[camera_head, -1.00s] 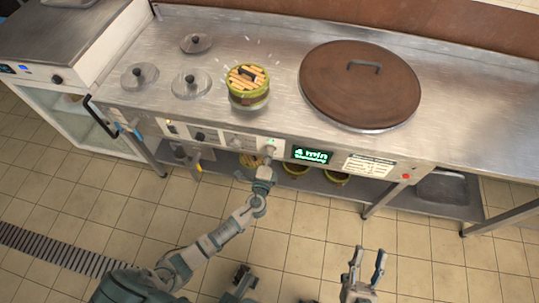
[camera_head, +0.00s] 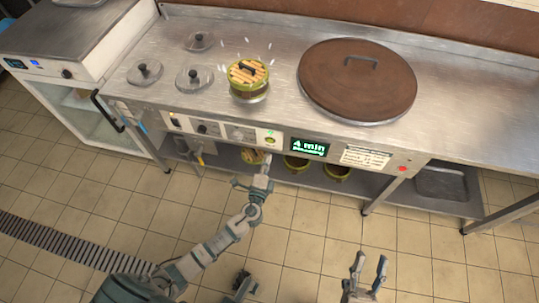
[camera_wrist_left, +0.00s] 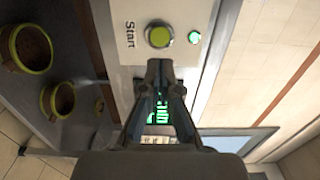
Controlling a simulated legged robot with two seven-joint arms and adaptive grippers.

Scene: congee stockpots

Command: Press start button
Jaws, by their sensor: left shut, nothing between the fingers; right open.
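The round yellow-green start button (camera_head: 270,141) is on the front panel, left of the display. In the left wrist view, the start button (camera_wrist_left: 159,36) sits beside the printed word "Start", with a lit green lamp (camera_wrist_left: 194,37) next to it. My left gripper (camera_head: 266,159) is shut and empty, just in front of and below the button. In the left wrist view its fingertips (camera_wrist_left: 160,66) appear just below the button, with a gap in the picture. My right gripper (camera_head: 370,262) is open and empty, low in the head view, away from the counter.
The green display (camera_head: 310,148) reads "4 min". A steaming pot with a slatted wooden lid (camera_head: 248,72) stands on the counter, near glass lids and a large brown lid (camera_head: 358,75). A red button (camera_head: 403,168) is at the panel's right. Green bowls (camera_head: 337,172) stand on the shelf below.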

